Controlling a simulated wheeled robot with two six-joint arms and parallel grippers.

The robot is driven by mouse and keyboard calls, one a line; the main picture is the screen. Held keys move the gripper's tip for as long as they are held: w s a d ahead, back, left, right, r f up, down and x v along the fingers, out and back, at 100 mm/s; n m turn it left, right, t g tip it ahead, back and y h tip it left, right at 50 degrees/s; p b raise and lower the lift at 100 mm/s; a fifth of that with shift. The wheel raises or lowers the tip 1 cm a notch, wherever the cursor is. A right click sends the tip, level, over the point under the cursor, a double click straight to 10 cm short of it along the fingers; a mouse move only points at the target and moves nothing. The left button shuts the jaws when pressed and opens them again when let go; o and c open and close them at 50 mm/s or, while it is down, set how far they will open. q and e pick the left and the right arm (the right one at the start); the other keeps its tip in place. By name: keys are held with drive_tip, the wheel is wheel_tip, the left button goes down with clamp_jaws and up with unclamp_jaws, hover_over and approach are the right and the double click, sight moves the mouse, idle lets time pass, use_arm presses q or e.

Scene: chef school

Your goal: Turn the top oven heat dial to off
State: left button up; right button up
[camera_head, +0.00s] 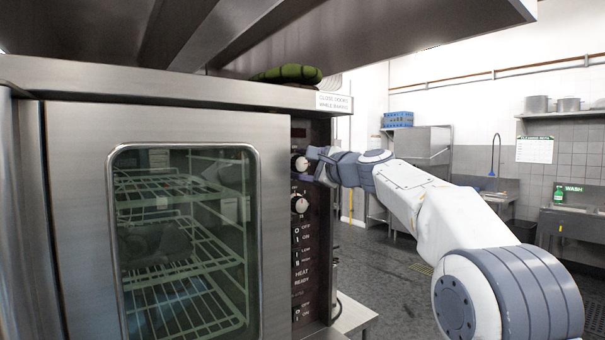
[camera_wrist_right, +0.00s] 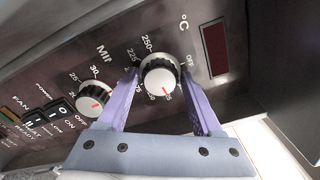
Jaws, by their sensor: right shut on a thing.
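The top heat dial (camera_head: 299,163) is a round white-faced knob with a dark rim on the oven's brown control panel (camera_head: 306,240). In the right wrist view the heat dial (camera_wrist_right: 160,76) sits beside a °C mark, with numbers around it and OFF at its upper right. Its red mark points down and slightly right, away from OFF. My right gripper (camera_head: 312,156) reaches the dial from the right. In the wrist view its two purple fingers (camera_wrist_right: 159,82) are closed on the dial, one on each side. My left gripper is not in view.
A second dial, the minutes timer (camera_wrist_right: 93,96), is close below the heat dial; it also shows in the head view (camera_head: 299,203). Rocker switches sit lower on the panel. The glass oven door (camera_head: 185,240) is shut. A steel hood overhangs the top. Open floor lies right.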

drive_tip(key=n+b, duration=0.1)
drive_tip(key=n, duration=0.1)
drive_tip(key=n+b, duration=0.1)
drive_tip(key=n, duration=0.1)
drive_tip(key=shift+f+n, duration=0.2)
drive_tip(key=shift+n, duration=0.1)
drive_tip(key=n+b, duration=0.1)
drive_tip(key=n, duration=0.2)
drive_tip(key=shift+n, duration=0.4)
drive_tip(key=n+b, duration=0.1)
drive_tip(key=n, duration=0.3)
drive_tip(key=shift+n+b, duration=0.4)
drive_tip(key=shift+n, duration=1.7)
drive_tip(key=o, duration=1.1)
drive_tip(key=shift+r, duration=0.1)
